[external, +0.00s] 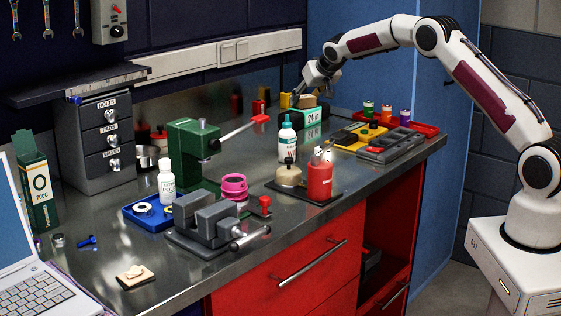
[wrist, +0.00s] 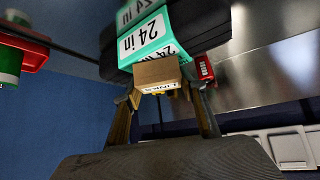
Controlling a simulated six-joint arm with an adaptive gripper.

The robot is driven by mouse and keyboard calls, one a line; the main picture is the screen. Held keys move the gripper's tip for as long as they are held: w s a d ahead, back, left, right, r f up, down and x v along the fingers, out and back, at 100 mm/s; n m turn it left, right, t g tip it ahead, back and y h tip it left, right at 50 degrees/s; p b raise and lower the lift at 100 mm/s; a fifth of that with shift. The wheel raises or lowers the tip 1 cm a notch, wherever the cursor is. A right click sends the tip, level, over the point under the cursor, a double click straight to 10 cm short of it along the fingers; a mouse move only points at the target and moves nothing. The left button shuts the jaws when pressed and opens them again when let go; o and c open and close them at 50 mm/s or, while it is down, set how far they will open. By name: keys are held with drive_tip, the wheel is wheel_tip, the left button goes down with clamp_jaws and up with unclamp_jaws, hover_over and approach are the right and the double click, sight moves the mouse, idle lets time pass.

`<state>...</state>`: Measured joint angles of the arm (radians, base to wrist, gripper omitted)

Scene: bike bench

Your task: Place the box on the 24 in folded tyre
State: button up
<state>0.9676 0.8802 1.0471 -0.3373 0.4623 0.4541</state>
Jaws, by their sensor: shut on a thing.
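The small brown cardboard box (external: 306,101), marked LINKS, also shows in the wrist view (wrist: 157,72). My gripper (external: 304,95) is shut on it, with one finger on each side in the wrist view (wrist: 163,92). The 24 in folded tyre (external: 313,117) is a dark bundle with a teal band and white label; it also shows in the wrist view (wrist: 146,36). In the external view the box appears right at the top of the tyre. I cannot tell whether it touches it.
A white glue bottle (external: 287,142) stands just in front of the tyre. A yellow tray (external: 372,143) and a red tray with small jars (external: 425,128) lie to the right. A small red box (wrist: 204,68) is beside the tyre. The bench back wall is close behind.

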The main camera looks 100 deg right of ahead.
drive_tip(key=shift+f, duration=0.1)
drive_tip(key=o, duration=1.1)
drive_tip(key=shift+o, duration=0.2)
drive_tip(key=shift+s+a+r, duration=0.1)
drive_tip(key=shift+a+r, duration=0.15)
drive_tip(key=shift+r, duration=0.25)
drive_tip(key=v, duration=1.1)
drive_tip(key=shift+a, duration=0.1)
drive_tip(key=shift+a, duration=0.1)
